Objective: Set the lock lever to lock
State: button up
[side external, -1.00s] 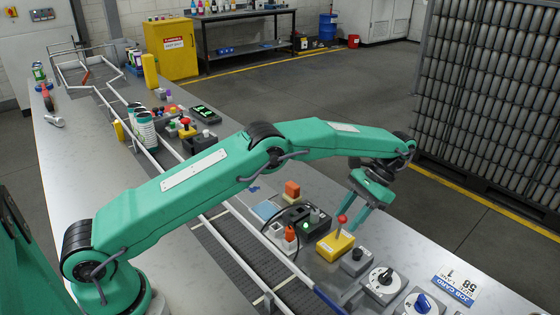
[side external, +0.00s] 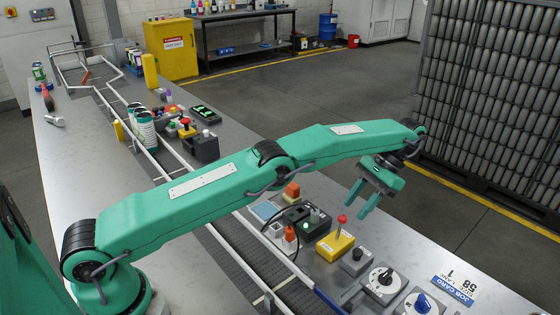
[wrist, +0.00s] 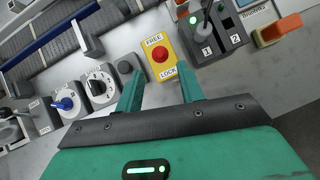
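The lock lever is a red ball knob (side external: 342,218) on a short stem. It rises from a yellow box (side external: 335,247) on the bench. In the wrist view, the box carries the word FREE at its far end and LOCK at its near end. The red knob (wrist: 160,55) appears between the two words; I cannot tell its exact setting. My gripper (side external: 357,210) is open and empty, above and just right of the knob, apart from it. In the wrist view, my gripper's (wrist: 159,73) fingers stand either side of the LOCK end.
A grey button box (side external: 356,260) and dial boxes (side external: 382,283) stand to the right of the yellow box. A dark switch panel (side external: 304,219) and an orange block (side external: 292,190) stand on its other side. The bench behind the dials is clear around the job card (side external: 456,287).

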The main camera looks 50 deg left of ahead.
jog(key=shift+r, duration=0.1)
grip_shut()
jog(key=s+r+m+t, duration=0.1)
jog(key=s+m+t, duration=0.1)
jog(key=m, duration=0.8)
jog(key=s+r+m+t+h, duration=0.1)
jog(key=s+m, duration=0.4)
jog(key=m, duration=0.6)
jog(key=s+r+m+t+h, duration=0.1)
jog(key=s+r+m+t, duration=0.2)
jog(key=m, duration=0.8)
jog(key=shift+s+a+r+t, duration=0.25)
jog(key=shift+s+a+t, duration=0.3)
jog(key=shift+t, duration=0.55)
